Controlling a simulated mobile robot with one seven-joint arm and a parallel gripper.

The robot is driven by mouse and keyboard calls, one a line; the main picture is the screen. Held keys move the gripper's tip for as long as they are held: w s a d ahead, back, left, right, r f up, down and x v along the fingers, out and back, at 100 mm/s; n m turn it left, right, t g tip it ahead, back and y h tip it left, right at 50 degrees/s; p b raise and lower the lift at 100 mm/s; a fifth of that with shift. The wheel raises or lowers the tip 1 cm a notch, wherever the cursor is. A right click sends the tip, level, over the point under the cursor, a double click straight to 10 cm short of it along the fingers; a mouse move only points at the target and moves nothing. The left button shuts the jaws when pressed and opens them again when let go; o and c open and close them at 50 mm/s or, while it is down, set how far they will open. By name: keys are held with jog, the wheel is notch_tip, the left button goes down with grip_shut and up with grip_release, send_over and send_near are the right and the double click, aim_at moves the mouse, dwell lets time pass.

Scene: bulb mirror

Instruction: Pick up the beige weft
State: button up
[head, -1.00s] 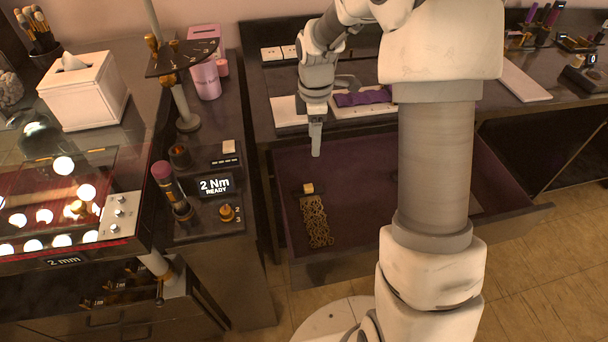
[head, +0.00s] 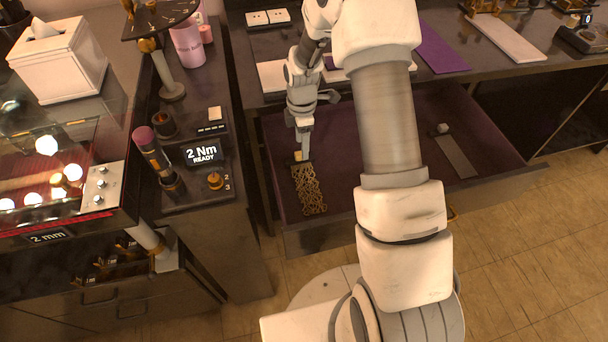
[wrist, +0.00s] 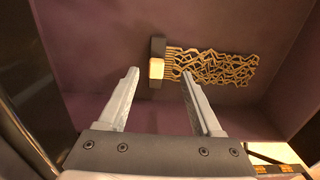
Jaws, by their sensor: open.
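The beige weft (head: 308,190) lies in the open drawer. It is a wavy, golden-tan strip of strands fixed to a dark bar with a small pale block, and it lies flat on the purple lining. It also shows in the wrist view (wrist: 212,67), with its dark bar and pale block (wrist: 156,69) at the left end. My gripper (head: 303,155) is down at the bar end of the weft. In the wrist view my gripper (wrist: 160,84) is open, with the pale block just beyond and between the fingertips. Nothing is held.
The drawer (head: 390,130) has walls around the weft. A grey flat strip with a small block (head: 456,155) lies at its right. A purple cloth (head: 440,48) is on the counter above. A 2 Nm display (head: 204,154) stands on the left cabinet.

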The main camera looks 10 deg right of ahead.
aim_at(299, 153)
jog(key=f, duration=0.3)
jog(key=f+b, duration=0.1)
jog(key=f, duration=0.1)
jog(key=shift+w+a+f, duration=0.1)
jog(key=shift+w+a, duration=0.15)
jog(key=shift+a, duration=0.1)
jog(key=shift+c, duration=0.2)
grip_shut()
